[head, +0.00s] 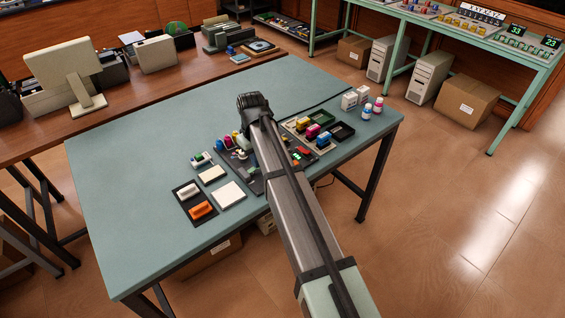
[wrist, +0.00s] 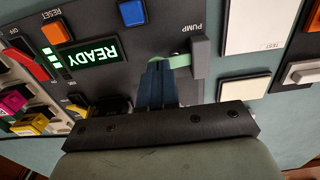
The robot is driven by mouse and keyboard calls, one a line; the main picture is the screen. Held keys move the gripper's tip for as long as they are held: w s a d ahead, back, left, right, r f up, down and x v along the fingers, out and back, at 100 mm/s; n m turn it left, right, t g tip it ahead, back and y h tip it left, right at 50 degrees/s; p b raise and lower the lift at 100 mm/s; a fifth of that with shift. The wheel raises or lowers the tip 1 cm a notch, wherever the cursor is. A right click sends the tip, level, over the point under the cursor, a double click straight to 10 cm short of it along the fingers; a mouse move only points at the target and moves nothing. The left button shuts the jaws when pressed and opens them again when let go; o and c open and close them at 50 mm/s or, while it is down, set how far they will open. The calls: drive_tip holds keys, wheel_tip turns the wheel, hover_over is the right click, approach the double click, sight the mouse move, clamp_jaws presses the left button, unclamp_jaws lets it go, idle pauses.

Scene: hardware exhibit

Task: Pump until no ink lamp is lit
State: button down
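In the wrist view, my gripper (wrist: 161,66) has its dark blue fingers side by side with no clear gap. The tips are at a pale green bar (wrist: 182,61) beside the PUMP label, which appears upside down. The bar meets a grey block (wrist: 200,56); whether the fingers touch it is unclear. A display (wrist: 95,54) shows READY in lit green. A column of small lamps (wrist: 57,60) beside it has pale green light showing. In the head view, my arm covers part of the dark machine panel (head: 246,178), and my fingertips are hidden.
The wrist view shows a blue button (wrist: 132,13), an orange RESET button (wrist: 57,31) and a white TEST pad (wrist: 252,26). In the head view, an ink tray (head: 322,148) and bottles (head: 367,111) stand right of my arm. The table's left side (head: 130,165) is clear.

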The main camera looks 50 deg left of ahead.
drive_tip(key=shift+f, duration=0.3)
drive_tip(key=shift+r, duration=1.65)
drive_tip(key=shift+f, duration=1.55)
drive_tip(key=shift+r, duration=1.6)
drive_tip(key=shift+f, duration=1.75)
drive_tip(key=shift+r, duration=1.75)
